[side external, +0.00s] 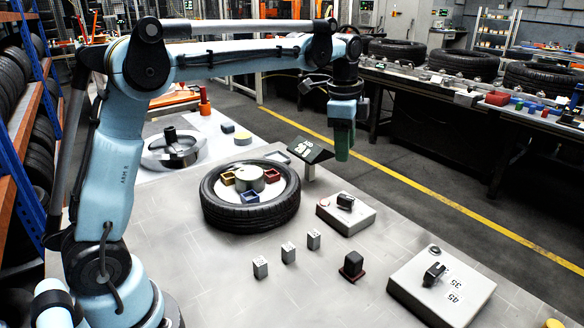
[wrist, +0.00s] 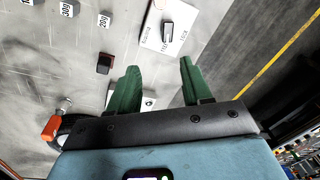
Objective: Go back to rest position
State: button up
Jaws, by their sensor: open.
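My gripper (side external: 343,140) hangs from the raised arm, pointing down, above the back right part of the grey table (side external: 180,228). In the wrist view its two green fingers (wrist: 158,88) are spread apart with nothing between them. In the side view the fingers overlap and show as one green shape. The gripper is well clear of the table top and touches nothing that I can see.
A tyre (side external: 250,220) with coloured trays inside lies on the table. Small grey blocks (side external: 288,252), a dark stamp-like block (side external: 352,266) and two switch boxes (side external: 440,285) stand in front and right. A dark display (side external: 306,150) stands near the gripper.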

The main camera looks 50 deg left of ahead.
jog(key=s+d+f+n+t, duration=0.1)
jog(key=s+f+n+t, duration=0.2)
jog(key=s, duration=0.6)
jog(key=s+d+f+n+t, duration=0.2)
jog(key=s+f+n+t, duration=0.1)
jog(key=s+n, duration=0.5)
jog(key=shift+s, duration=1.2)
